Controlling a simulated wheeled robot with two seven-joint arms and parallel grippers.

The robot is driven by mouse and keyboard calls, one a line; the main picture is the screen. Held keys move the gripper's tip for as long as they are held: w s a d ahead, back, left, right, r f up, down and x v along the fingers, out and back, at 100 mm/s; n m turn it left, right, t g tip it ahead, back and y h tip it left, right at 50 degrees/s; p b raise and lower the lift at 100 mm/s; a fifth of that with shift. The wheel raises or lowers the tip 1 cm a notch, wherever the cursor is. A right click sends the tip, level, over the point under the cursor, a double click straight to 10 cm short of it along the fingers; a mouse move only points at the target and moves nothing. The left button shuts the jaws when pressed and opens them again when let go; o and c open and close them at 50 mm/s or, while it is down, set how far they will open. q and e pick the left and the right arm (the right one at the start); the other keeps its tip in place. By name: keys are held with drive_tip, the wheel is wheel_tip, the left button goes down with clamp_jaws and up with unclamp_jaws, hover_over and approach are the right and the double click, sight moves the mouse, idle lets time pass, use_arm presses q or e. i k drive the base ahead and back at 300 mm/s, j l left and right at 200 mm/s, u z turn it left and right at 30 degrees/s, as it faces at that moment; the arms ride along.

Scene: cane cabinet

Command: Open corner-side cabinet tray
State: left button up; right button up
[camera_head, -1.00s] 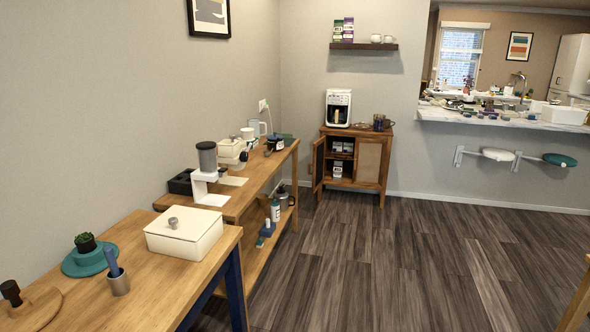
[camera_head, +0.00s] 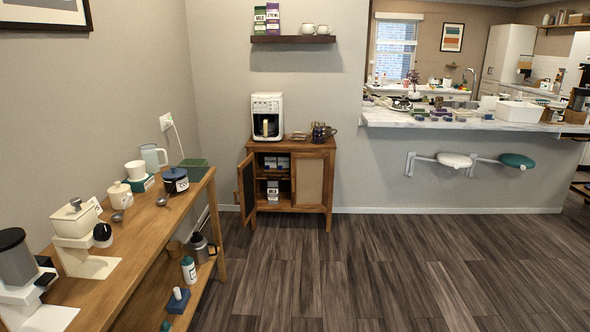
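The wooden cane cabinet (camera_head: 289,208) stands against the far wall near the room corner. Its left door (camera_head: 246,189) is swung open toward me, and its right cane-panel door (camera_head: 310,181) looks shut. Inside the open half, small boxes (camera_head: 272,190) sit on shelves; I cannot make out a separate tray. A white coffee maker (camera_head: 267,116) stands on the cabinet top, with dark mugs (camera_head: 320,132) beside it. Neither of my grippers is in view.
A wooden table (camera_head: 155,235) with coffee gear and a lower shelf runs along the left wall. A counter (camera_head: 470,122) with folded-out round seats (camera_head: 455,160) is at right. The dark wood floor (camera_head: 350,275) before the cabinet is clear. A wall shelf (camera_head: 293,39) hangs above.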

sight(276, 172)
drive_tip(key=i, duration=2.55)
